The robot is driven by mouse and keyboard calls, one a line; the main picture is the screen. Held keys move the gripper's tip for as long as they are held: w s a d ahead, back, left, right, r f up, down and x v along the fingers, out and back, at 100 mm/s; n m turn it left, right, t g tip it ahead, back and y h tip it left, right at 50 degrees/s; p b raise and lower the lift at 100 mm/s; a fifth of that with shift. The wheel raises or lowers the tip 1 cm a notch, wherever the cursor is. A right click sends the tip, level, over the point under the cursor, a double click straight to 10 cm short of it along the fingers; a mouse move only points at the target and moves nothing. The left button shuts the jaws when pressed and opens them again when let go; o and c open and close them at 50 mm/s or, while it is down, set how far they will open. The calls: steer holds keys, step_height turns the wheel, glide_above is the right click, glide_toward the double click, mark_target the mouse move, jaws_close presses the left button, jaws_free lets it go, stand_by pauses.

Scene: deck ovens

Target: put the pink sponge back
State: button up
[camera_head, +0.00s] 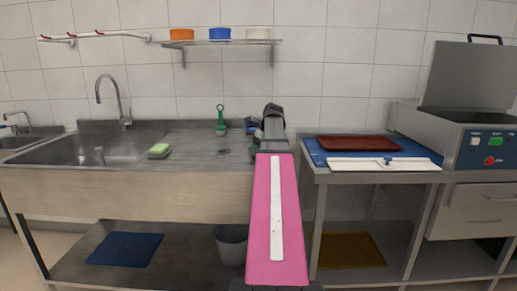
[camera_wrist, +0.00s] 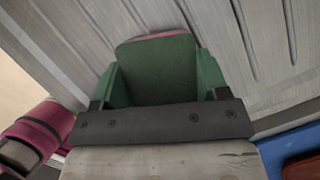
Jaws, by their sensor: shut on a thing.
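The pink sponge (camera_wrist: 165,36) is in the wrist view, a block with a broad dark green face and a thin pink edge at its far side. My gripper (camera_wrist: 157,72) is shut on it, with one green finger on each side. A grooved metal surface lies beyond the sponge; I cannot tell whether the sponge touches it. In the head view my gripper (camera_head: 272,115) is over the right end of the sink counter (camera_head: 190,140), and the sponge is not clearly seen there. Another sponge, light green (camera_head: 159,149), lies beside the sink basin.
A green-handled brush (camera_head: 221,122) stands at the counter's back. A wall shelf (camera_head: 225,42) holds orange, blue and white containers. An open-lidded machine (camera_head: 455,130) stands right.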

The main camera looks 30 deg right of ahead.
steer(key=shift+f, duration=0.8)
steer(key=o, duration=1)
steer(key=shift+o, duration=0.2)
steer(key=shift+r, duration=0.1)
